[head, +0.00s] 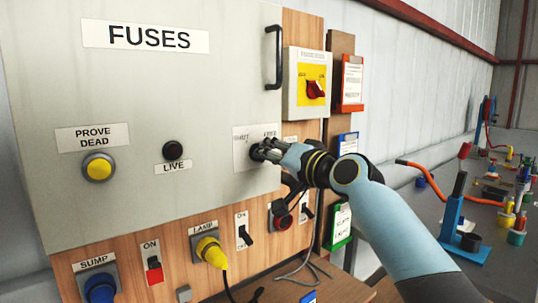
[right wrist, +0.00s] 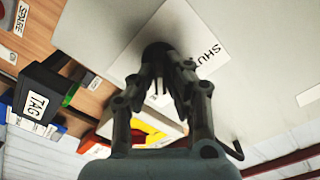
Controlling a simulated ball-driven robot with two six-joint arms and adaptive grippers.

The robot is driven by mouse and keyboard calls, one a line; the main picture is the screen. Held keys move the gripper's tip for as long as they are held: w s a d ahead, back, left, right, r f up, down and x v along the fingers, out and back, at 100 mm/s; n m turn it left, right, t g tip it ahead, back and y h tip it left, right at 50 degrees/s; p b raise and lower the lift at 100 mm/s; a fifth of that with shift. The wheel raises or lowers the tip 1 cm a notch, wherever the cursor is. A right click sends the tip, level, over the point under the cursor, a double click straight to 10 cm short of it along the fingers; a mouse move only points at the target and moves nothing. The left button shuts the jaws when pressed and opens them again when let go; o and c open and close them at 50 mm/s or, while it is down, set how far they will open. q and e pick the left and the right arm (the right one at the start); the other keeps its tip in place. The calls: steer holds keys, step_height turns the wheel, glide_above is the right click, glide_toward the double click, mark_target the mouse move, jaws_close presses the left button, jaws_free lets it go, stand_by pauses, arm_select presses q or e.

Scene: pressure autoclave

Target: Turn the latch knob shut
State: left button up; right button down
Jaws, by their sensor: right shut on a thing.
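The latch knob (head: 255,151) is a dark round knob on a white label plate (head: 241,136) at the lower right of the grey FUSES panel (head: 95,85). My right gripper (head: 262,151) reaches in from the right and is shut on the knob, hiding much of it. In the right wrist view the gripper (right wrist: 166,80) has its fingers at the dark knob (right wrist: 157,50), with the word SHUT on the plate beside it. The fingers hide any pointer on the knob, so I cannot tell its angle. My left gripper is not in view.
A black handle (head: 273,57) stands out at the panel's upper right edge. A rotary isolator with a red knob (head: 315,89) is just right of it. Below are a yellow plug (head: 212,252), switches and cables. A cluttered bench (head: 410,215) stands at the right.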

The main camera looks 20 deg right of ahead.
steer(key=n+b, duration=0.4)
steer(key=n, duration=0.2)
steer(key=n+b, duration=0.4)
steer(key=n, duration=0.1)
steer(key=n+b, duration=0.5)
steer(key=n, duration=0.1)
steer(key=shift+s+a+n, duration=0.15)
steer(key=shift+a+n, duration=0.15)
stand_by(0.3)
steer(key=c, duration=1.4)
jaws_free()
steer(key=shift+o, duration=0.2)
